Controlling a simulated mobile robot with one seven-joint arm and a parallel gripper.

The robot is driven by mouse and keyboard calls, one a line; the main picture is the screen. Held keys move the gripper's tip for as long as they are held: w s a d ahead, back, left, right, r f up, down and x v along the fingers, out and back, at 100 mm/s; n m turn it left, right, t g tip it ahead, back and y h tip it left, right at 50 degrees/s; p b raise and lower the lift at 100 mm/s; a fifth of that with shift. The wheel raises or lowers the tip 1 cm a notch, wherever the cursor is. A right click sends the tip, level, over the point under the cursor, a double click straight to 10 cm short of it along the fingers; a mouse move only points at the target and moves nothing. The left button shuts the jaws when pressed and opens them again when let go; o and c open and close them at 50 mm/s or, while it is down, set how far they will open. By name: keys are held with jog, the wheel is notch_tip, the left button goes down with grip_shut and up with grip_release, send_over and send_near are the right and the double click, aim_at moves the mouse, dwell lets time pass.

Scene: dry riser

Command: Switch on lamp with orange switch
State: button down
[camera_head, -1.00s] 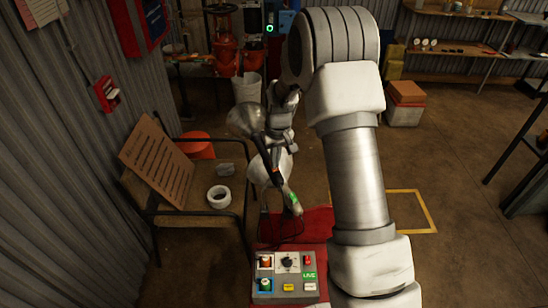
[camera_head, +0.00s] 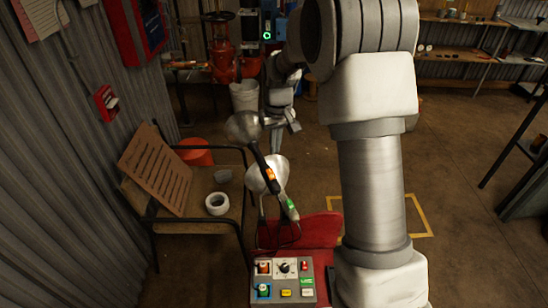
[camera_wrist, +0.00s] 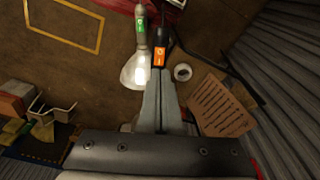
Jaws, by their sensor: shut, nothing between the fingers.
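The lamp with the orange switch has a dark handle and a grey head (camera_head: 242,127). Its orange switch (camera_head: 270,174) faces up in the head view. The switch also shows in the wrist view (camera_wrist: 158,57), just beyond my fingertips; the gripper hides this lamp's head there. A second lamp with a green switch (camera_head: 291,208) stands beside it; its pale head (camera_head: 268,172) has a bright white patch in the wrist view (camera_wrist: 138,72). My gripper (camera_head: 292,122) is shut and empty, behind and right of the lamps in the head view. I see no contact with the switch.
A control box (camera_head: 284,292) with several coloured buttons sits on a red surface (camera_head: 310,228) in front. A chair (camera_head: 200,229) at left holds a slotted board (camera_head: 157,170) and a white tape roll (camera_head: 217,203). Open floor lies to the right.

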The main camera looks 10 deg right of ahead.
aim_at(270, 171)
jog(key=r, duration=0.2)
jog(key=shift+s+r, duration=0.25)
jog(key=shift+r, duration=0.05)
jog(key=shift+f, duration=0.1)
jog(key=b, duration=0.2)
jog(key=w+b, duration=0.1)
jog(key=b, duration=0.1)
jog(key=shift+w+a+r+t, duration=0.15)
jog(key=shift+r+t, duration=0.1)
jog(key=shift+t, duration=0.15)
jog(key=shift+f, duration=0.1)
jog(key=w+f, duration=0.1)
jog(key=f, duration=0.3)
jog(key=f+b, duration=0.1)
jog(key=f, duration=0.4)
jog(key=w+f, duration=0.1)
jog(key=f, duration=0.3)
jog(key=shift+w+a+f, duration=0.15)
jog(key=shift+w+f, duration=0.1)
jog(key=shift+w, duration=0.1)
